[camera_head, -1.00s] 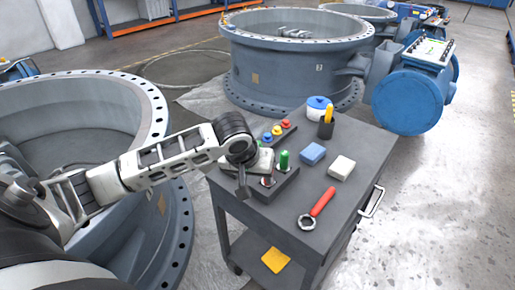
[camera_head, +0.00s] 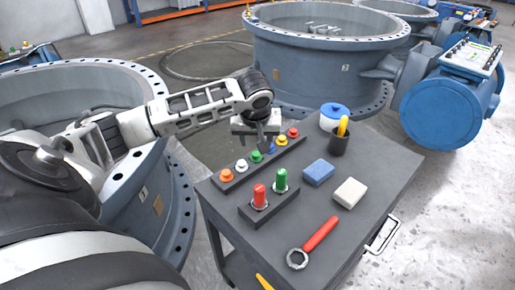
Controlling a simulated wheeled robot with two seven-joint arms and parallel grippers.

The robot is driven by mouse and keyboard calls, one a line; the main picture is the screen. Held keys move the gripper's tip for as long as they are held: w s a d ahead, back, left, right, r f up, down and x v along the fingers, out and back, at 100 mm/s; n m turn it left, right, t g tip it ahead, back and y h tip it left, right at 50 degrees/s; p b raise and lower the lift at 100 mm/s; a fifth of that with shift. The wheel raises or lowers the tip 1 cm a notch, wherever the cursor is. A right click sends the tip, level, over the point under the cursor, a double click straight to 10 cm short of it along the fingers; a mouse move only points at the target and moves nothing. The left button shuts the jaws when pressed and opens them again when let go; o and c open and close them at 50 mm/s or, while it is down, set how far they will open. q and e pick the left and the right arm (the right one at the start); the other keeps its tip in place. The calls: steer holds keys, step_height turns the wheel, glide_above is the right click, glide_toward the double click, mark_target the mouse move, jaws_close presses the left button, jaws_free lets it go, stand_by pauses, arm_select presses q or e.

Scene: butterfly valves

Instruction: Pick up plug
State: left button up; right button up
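Several small coloured plugs stand in a long dark rack on the cart top: orange (camera_head: 227,175), white (camera_head: 242,166), green (camera_head: 256,156), yellow (camera_head: 281,140) and red (camera_head: 293,132). A blue one is partly hidden behind my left gripper (camera_head: 267,148). A shorter dark block in front holds a taller red plug (camera_head: 259,196) and a taller green plug (camera_head: 280,181). My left gripper points down over the middle of the rack, near the green and blue plugs. Its fingers are narrow and dark, and I cannot tell whether they are apart or touch a plug. My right gripper is not in view.
The grey cart top (camera_head: 225,207) also carries a blue block (camera_head: 319,173), a white block (camera_head: 350,192), a red-handled wrench (camera_head: 315,241), a dark cup (camera_head: 339,144) and a blue-lidded white container (camera_head: 333,116). Large valve rings stand left (camera_head: 75,82) and behind (camera_head: 300,70).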

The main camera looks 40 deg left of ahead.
mark_target(256, 153)
arm_select(q)
steer(key=x, duration=0.4)
steer(key=shift+w+a+b+x, duration=0.15)
steer(key=shift+b+x, duration=0.3)
steer(key=shift+x, duration=0.9)
steer(key=shift+w+a+b+x, duration=0.1)
steer(key=shift+a+b+x, duration=0.25)
steer(key=shift+x, duration=0.95)
steer(key=shift+d+r, duration=0.1)
steer(key=shift+r, duration=0.05)
steer(key=c, duration=0.9)
